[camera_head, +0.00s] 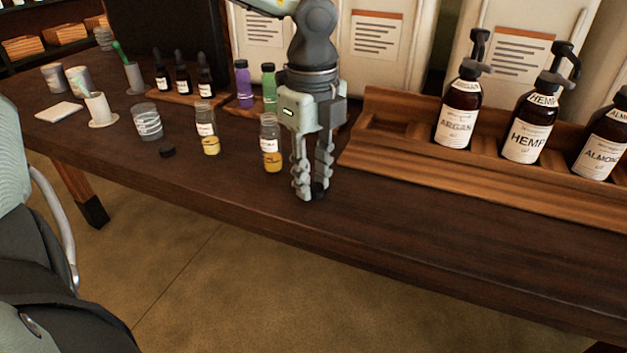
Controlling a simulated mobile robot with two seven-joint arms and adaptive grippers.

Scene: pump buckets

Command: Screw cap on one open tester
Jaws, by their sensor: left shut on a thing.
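Two small clear testers with yellow liquid stand upright on the dark wooden table (420,227): one left (206,128), one right (270,143). Both tops look uncapped. A black cap (167,151) lies on the table left of the left tester. My left gripper (311,192) points down just right of the right tester, near the table's front edge. It is shut on a small dark thing that looks like a black cap (319,189), mostly hidden by the fingers. The gripper looks apart from the right tester. My right gripper is not in view.
A wooden rack with brown pump bottles (459,110) stands at right. Purple (243,85) and green (268,88) bottles and dark dropper bottles (182,76) stand behind. A glass (146,122) and cups (97,107) stand left. The table's front strip is clear.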

